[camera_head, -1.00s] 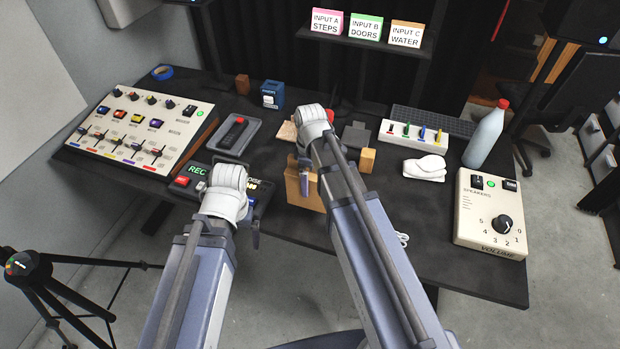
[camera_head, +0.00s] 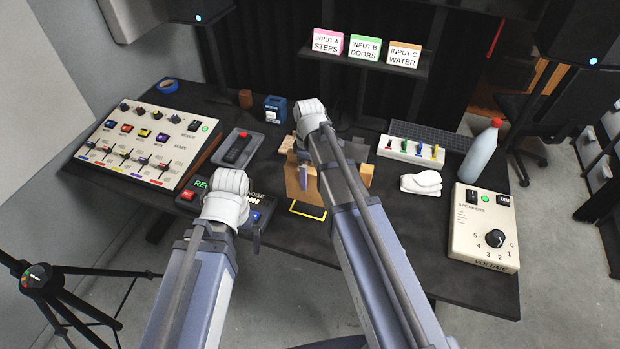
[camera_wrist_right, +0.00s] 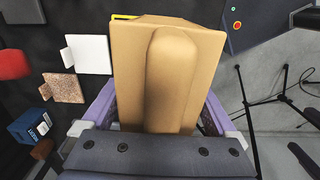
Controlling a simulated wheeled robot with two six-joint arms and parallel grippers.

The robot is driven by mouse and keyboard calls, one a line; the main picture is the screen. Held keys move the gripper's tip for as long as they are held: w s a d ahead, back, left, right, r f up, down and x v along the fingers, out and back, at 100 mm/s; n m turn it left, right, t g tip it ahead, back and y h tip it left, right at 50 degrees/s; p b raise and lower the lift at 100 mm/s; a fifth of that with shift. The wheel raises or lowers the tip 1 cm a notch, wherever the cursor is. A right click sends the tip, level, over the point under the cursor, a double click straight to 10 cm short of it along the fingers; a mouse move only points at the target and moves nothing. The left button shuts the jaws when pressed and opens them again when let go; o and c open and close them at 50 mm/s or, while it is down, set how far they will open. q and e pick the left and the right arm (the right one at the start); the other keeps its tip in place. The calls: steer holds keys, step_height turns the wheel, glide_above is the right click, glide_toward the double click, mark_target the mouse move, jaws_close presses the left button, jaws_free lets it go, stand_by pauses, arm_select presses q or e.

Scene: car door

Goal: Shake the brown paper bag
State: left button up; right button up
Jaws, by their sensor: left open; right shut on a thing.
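The brown paper bag (camera_head: 293,181) is upright above the black table (camera_head: 420,270), mostly behind my right arm in the head view. My right gripper (camera_head: 304,176) is shut on it. In the right wrist view the bag (camera_wrist_right: 170,70) fills the middle, with a finger on each side and a rounded bulge on its face. A yellow outline (camera_head: 306,209) on the table shows just below the bag. My left gripper (camera_head: 255,222) is open and empty, low over the recorder box with the red button; its fingers are largely hidden by the wrist.
A mixer (camera_head: 140,145) stands at the left, and a black device in a grey tray (camera_head: 237,148) near the middle. A switch strip (camera_head: 411,150), white cloth (camera_head: 421,183), bottle (camera_head: 481,152) and speaker volume box (camera_head: 484,228) stand at the right. The front right tabletop is clear.

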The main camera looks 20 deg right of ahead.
mark_target(292, 172)
steer(key=a, duration=0.1)
steer(key=w+a, duration=0.1)
steer(key=a, duration=0.3)
steer(key=shift+w, duration=0.25)
steer(key=s+d, duration=0.2)
steer(key=d, duration=0.7)
steer(key=shift+s+d, duration=0.4)
steer(key=w+a, duration=0.1)
steer(key=a, duration=0.5)
steer(key=w+a, duration=0.1)
steer(key=a, duration=0.2)
steer(key=shift+w+a, duration=0.3)
steer(key=shift+w, duration=0.05)
steer(key=s+d, duration=0.2)
steer(key=d, duration=0.7)
steer(key=shift+s+d, duration=0.3)
steer(key=shift+s, duration=0.05)
